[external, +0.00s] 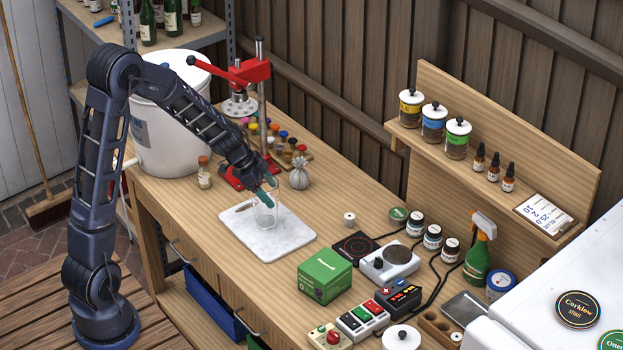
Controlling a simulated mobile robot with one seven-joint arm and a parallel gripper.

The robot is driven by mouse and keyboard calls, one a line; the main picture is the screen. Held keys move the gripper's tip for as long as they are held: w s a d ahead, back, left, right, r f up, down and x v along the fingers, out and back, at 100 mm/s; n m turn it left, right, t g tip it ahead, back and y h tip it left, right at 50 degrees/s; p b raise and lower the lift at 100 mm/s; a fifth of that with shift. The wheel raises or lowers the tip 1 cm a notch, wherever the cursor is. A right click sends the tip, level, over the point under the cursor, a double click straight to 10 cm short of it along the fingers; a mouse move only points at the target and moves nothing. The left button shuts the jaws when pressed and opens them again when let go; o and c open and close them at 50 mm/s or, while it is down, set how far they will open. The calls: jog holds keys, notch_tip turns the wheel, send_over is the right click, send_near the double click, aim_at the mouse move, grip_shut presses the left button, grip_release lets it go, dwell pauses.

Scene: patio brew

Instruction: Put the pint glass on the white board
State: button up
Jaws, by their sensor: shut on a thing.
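The pint glass (265,216) is clear and looks upright, at the upper part of the white board (267,241). My gripper (266,197) is at the glass's rim and is shut on it. Whether the glass's base touches the board or hangs just above it, I cannot tell. The white board lies flat on the wooden bench, and a small brown-handled item (245,206) lies at its upper left edge.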

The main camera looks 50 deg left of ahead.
jog(key=shift+f, duration=0.25)
jog(key=o, duration=1.6)
jog(key=shift+f, duration=0.15)
